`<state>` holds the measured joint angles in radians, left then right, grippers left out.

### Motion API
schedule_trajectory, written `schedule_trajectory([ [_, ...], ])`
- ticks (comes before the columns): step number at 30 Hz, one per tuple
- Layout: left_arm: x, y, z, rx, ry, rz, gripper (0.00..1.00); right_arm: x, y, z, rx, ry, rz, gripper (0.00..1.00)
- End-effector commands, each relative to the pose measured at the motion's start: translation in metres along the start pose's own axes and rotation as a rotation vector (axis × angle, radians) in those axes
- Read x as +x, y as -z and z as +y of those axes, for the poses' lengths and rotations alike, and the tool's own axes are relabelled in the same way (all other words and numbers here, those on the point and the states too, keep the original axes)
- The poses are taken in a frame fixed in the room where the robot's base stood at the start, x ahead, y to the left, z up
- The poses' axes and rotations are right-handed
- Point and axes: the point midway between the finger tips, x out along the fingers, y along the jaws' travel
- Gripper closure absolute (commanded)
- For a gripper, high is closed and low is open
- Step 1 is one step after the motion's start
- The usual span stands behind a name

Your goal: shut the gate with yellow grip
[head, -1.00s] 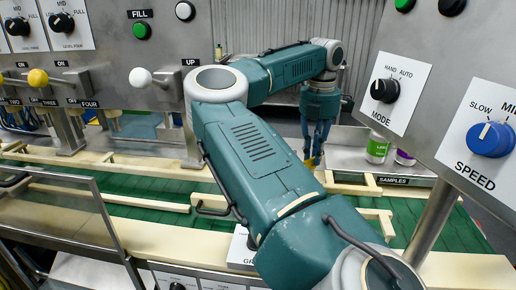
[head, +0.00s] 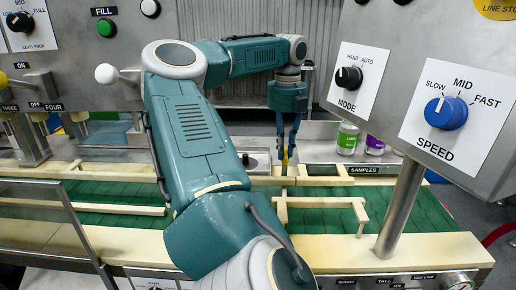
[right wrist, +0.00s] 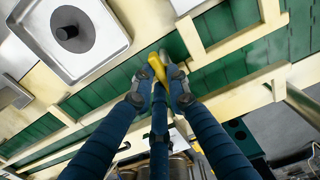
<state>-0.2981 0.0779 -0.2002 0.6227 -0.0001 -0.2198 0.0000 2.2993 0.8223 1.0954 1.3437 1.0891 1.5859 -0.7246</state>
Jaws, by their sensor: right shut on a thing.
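My right gripper (head: 286,152) is over the far side of the conveyor in the head view, pointing down. A little of the yellow grip (head: 285,159) also shows at the fingertips in the head view. The gate itself is mostly hidden by the fingers, and I cannot tell whether it stands open or shut. My left gripper is not in view.
Cream rails (head: 320,202) run along the green conveyor belt (head: 415,212). A steel post (head: 402,208) and the speed panel are at the right.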

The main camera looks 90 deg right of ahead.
Motion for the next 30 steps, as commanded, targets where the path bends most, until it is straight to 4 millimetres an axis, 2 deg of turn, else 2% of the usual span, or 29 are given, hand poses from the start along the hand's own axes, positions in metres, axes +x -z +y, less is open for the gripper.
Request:
schedule_trajectory([
  [6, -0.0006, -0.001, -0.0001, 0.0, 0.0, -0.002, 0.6, -0.0026, -0.0021, -0.0104, -0.033, 0.002, -0.007, 1.0],
  [19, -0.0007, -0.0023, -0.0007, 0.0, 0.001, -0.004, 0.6, -0.0035, -0.0031, -0.0119, -0.042, 0.004, -0.011, 1.0],
  [20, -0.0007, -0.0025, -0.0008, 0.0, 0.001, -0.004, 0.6, -0.0035, -0.0032, -0.0119, -0.042, 0.005, -0.011, 0.83],
  [22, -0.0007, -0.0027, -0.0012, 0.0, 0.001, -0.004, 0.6, -0.0035, -0.0033, -0.0117, -0.042, 0.004, -0.011, 0.7],
  [23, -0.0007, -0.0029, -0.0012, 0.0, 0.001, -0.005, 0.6, -0.0033, -0.003, -0.0118, -0.042, 0.004, -0.01, 0.66],
  [30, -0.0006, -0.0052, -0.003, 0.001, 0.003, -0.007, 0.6, -0.0019, -0.0017, -0.0123, -0.038, 0.002, -0.006, 0.66],
])
